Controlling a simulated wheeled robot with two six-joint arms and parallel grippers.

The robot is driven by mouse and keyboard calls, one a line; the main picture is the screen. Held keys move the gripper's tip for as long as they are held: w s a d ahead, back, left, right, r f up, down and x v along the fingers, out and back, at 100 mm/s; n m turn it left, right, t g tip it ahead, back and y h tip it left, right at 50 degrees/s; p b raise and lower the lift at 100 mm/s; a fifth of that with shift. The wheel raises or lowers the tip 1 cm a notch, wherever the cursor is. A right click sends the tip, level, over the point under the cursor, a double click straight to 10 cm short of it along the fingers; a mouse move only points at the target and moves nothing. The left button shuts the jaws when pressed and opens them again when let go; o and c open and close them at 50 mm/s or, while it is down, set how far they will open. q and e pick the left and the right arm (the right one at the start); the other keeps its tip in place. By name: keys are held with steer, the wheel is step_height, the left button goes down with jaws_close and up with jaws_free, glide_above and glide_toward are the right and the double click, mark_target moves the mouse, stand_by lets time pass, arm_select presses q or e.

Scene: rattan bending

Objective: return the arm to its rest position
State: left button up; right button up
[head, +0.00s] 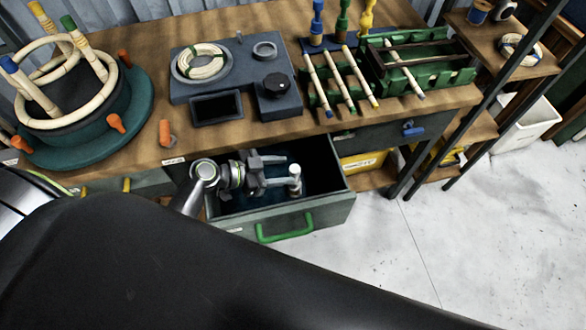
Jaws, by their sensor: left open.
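My left gripper (274,170) is over the open drawer (311,215) under the wooden workbench. Its fingers are apart and point to the right. A small pale piece with a rounded top (295,178) stands upright in the drawer, just right of the fingertips. I see a gap between it and the fingers, but cannot tell the depth between them. My right gripper is not in view. A large dark part of my own body covers the bottom of the view.
The bench (236,134) holds a round rattan jig (128,120), a grey device (235,75) and a green rack (425,75) with rods. The drawer has a green handle (285,236). A metal shelf stands right. The floor (450,240) is clear.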

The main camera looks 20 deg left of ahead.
arm_select(q)
steer(key=shift+s+a+r, duration=0.25)
steer(key=shift+s+a, duration=0.15)
steer(key=shift+a, duration=0.1)
